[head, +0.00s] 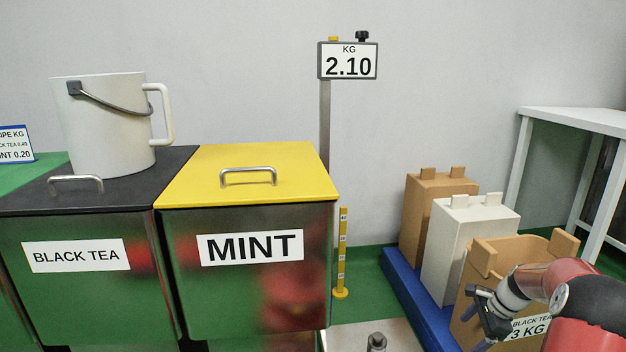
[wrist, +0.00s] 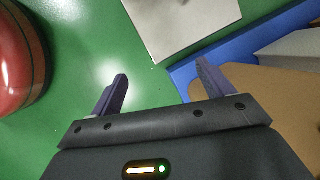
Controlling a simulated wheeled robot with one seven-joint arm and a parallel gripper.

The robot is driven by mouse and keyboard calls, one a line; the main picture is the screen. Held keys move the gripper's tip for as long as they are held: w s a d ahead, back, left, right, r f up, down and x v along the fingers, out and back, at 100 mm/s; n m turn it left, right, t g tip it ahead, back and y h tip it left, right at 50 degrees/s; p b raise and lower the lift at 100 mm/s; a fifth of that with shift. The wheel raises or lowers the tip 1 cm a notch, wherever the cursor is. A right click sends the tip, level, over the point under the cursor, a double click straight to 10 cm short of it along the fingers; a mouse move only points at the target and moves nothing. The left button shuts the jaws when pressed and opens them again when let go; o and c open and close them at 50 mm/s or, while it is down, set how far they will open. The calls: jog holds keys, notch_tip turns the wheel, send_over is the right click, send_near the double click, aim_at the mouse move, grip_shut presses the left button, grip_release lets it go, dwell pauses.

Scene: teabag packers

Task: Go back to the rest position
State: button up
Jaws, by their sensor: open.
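My gripper (wrist: 160,82) is open and empty in the wrist view, its two dark fingers spread apart above the green floor. In the head view my arm reaches in from the lower right, and the gripper (head: 482,318) is in front of a brown box labelled BLACK TEA 3 KG (head: 480,262). The arm partly hides that box. Whether the gripper touches the box cannot be told. No marked rest position shows in either view.
A black-lidded BLACK TEA bin (head: 95,295) bears a white bucket (head: 108,125). Beside it stands a yellow-lidded MINT bin (head: 245,290). A scale display (head: 348,62) reads 2.10. A white box (head: 465,245) and another brown box (head: 425,210) stand on a blue base (head: 398,290). A white table (head: 585,118) stands right.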

jog(key=s+a+r+n+h+p, duration=0.2)
jog(key=s+a+r+n, duration=0.3)
jog(key=a+r, duration=0.55)
jog(key=s+a+r+n+h+p, duration=0.15)
jog(key=s+a+r+n, duration=0.35)
jog(key=a+r, duration=0.55)
jog(key=s+a+r+n+t+p, duration=0.1)
jog(key=s+a+r+n, duration=0.1)
jog(key=s, duration=0.4)
jog(key=s+a+r+n+t+p, duration=0.1)
jog(key=s+a+r+n, duration=0.1)
jog(key=s, duration=0.5)
jog(key=s+a+r+n+p, duration=0.1)
jog(key=s+a+r+n, duration=0.2)
jog(key=s+a+n, duration=0.1)
jog(key=shift+s+n+t, duration=0.4)
jog(key=shift+s+n, duration=0.5)
jog(key=shift+s, duration=0.3)
